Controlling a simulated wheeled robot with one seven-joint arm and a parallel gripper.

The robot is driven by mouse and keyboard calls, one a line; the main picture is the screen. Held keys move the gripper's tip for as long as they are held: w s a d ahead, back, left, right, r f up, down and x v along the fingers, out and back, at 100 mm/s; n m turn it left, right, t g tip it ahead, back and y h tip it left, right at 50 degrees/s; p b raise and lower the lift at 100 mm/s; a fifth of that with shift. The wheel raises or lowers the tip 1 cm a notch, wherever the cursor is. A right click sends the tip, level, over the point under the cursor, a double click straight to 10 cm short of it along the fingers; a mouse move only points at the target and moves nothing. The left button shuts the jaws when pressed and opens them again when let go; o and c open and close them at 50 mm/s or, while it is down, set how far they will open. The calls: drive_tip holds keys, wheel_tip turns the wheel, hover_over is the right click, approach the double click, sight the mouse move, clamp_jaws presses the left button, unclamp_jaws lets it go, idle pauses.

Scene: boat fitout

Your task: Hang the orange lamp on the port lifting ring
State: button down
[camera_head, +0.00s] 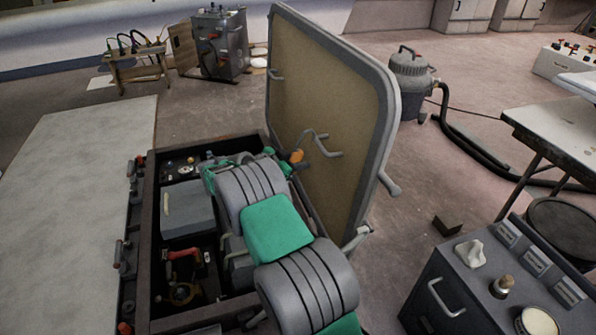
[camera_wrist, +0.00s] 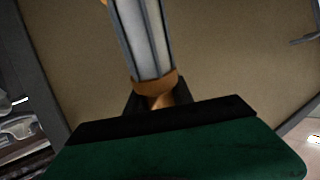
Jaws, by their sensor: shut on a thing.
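The orange lamp (camera_wrist: 146,40) fills the upper middle of the wrist view, with a pale, grey-barred body and an orange collar. My gripper (camera_wrist: 158,100) is shut on its orange lower end, between dark fingers. In the head view the lamp's orange part (camera_head: 297,156) shows at the end of my green and grey arm, in front of the raised hatch lid (camera_head: 330,85). The gap to the lid cannot be judged. I cannot make out the port lifting ring; my arm hides part of the open engine box (camera_head: 147,235).
The box holds a grey case (camera_head: 187,210) and a red-handled part (camera_head: 183,256). The lid has a protruding handle (camera_head: 328,148). A grey cabinet (camera_head: 460,290) with small items stands at lower right. A vacuum (camera_head: 410,85) stands behind the lid. A pale panel (camera_head: 75,200) lies left.

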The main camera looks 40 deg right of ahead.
drive_tip(key=s+d+f+b, duration=0.1)
drive_tip(key=d+f+b, duration=0.2)
drive_tip(key=d+f, duration=0.2)
drive_tip(key=shift+s+f, duration=0.2)
drive_tip(key=shift+f, duration=0.5)
idle(0.4)
drive_tip(key=c, duration=1)
unclamp_jaws()
drive_tip(key=shift+o, duration=0.3)
drive_tip(key=shift+s+f, duration=0.1)
drive_tip(key=o, duration=0.5)
drive_tip(key=shift+o, duration=0.2)
